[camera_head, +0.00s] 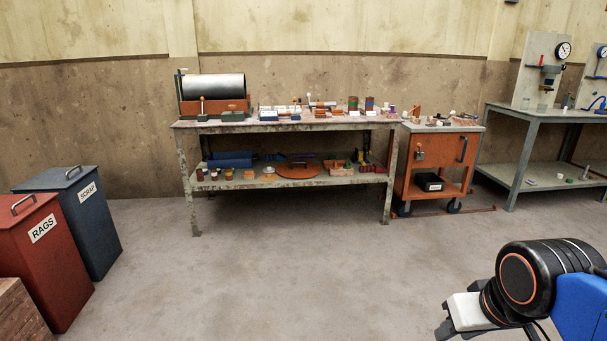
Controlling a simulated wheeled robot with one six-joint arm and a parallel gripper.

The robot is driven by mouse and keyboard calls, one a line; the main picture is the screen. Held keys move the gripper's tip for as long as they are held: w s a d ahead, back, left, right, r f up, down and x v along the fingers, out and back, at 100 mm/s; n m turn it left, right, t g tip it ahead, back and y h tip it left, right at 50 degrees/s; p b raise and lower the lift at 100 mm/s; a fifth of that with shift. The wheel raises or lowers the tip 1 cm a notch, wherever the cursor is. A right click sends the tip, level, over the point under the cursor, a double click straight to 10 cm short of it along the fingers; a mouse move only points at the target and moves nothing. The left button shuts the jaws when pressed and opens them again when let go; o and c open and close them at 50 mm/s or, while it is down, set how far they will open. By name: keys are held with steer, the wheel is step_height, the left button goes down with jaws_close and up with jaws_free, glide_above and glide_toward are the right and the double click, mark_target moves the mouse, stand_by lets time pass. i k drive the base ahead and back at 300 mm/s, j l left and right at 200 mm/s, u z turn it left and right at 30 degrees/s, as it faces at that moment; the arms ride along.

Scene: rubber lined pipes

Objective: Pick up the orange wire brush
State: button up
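I cannot pick out the orange wire brush for sure; the items on the long workbench (355,126) and on the cart are too small to tell apart. Several small orange or reddish things lie among them. My gripper (446,328) is at the lower right, at the end of my black and blue arm. It is over the open floor, well in front of the bench and apart from everything on it. Its fingers are small and partly cut off by the picture's lower edge, so their opening does not show clearly.
An orange wheeled cart (434,182) stands right of the bench. A grey-green table (540,114) with gauges stands at far right. A red RAGS bin (42,262), a blue SCRAP bin (88,222) and a brown stack (20,312) are at left. The middle floor is clear.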

mark_target(320, 113)
steer(key=i, duration=1.65)
